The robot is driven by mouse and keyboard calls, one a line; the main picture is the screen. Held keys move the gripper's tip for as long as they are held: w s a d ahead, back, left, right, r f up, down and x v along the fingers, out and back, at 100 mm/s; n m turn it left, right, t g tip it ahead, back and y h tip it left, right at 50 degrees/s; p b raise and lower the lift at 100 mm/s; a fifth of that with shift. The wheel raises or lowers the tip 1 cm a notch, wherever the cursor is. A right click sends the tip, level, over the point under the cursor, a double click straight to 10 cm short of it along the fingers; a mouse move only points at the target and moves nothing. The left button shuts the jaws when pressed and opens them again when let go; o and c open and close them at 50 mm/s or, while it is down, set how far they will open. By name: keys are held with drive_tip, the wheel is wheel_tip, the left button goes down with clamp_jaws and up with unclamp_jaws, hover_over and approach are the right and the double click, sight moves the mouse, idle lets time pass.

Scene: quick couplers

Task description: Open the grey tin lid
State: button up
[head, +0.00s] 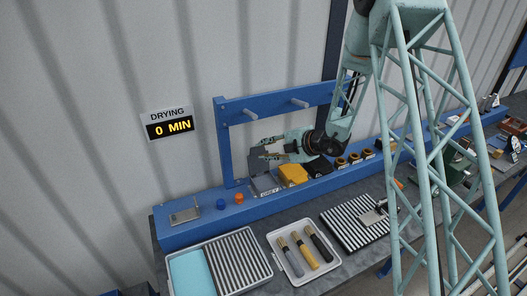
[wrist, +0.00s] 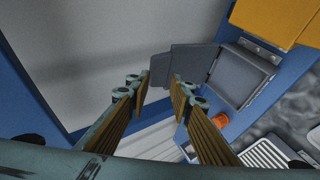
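The grey tin (head: 265,185) sits on the blue ledge, left of a yellow tin. Its grey lid (head: 256,163) stands raised at the back of the tin. In the wrist view the tin (wrist: 240,76) shows at upper right, with the lid (wrist: 193,63) swung out to its left. My gripper (head: 266,148) is above the tin, beside the upper part of the lid. In the wrist view its two fingers (wrist: 160,84) are apart, with nothing held between them. The lid's edge appears close to the fingertips; I cannot tell whether they touch.
The yellow tin (head: 293,174) and a black tin (head: 319,166) stand to the right. A blue cap (head: 220,204) and an orange cap (head: 239,198) are on the ledge at left. A blue frame with pegs (head: 250,113) stands behind. A tray of brushes (head: 273,237) lies in front.

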drive_tip(key=v, duration=1.1)
drive_tip(key=shift+s+d, duration=0.15)
drive_tip(key=shift+d, duration=0.05)
drive_tip(key=shift+r, duration=0.1)
drive_tip(key=s+a+r+n+g+b, duration=0.2)
drive_tip(key=s+a+r+n+b, duration=0.15)
drive_tip(key=s+n, duration=0.5)
drive_tip(key=s+a+r+n+g+b, duration=0.25)
drive_tip(key=s+r+n, duration=0.25)
drive_tip(key=s+n, duration=0.4)
drive_tip(key=s+a+r+n+g+b, duration=0.1)
drive_tip(key=s+a+r+n+b, duration=0.25)
drive_tip(key=s+n, duration=0.5)
drive_tip(key=s+d+f+n+h+b, duration=0.1)
drive_tip(key=s+d+n+h+b, duration=0.2)
drive_tip(key=s+d+n, duration=0.2)
drive_tip(key=s+d+f+n+t+h+b, duration=0.1)
drive_tip(key=s+d+n+b, duration=0.3)
drive_tip(key=s+n, duration=0.5)
drive_tip(key=s+d+f+n+h+b, duration=0.1)
drive_tip(key=s+d+n+h+b, duration=0.2)
drive_tip(key=s+d+n, duration=0.4)
drive_tip(key=shift+s+d+t+h, duration=0.35)
drive_tip(key=shift+s+d+h, duration=0.35)
drive_tip(key=shift+s, duration=3.1)
drive_tip(key=shift+a+f, duration=0.1)
drive_tip(key=shift+a, duration=0.05)
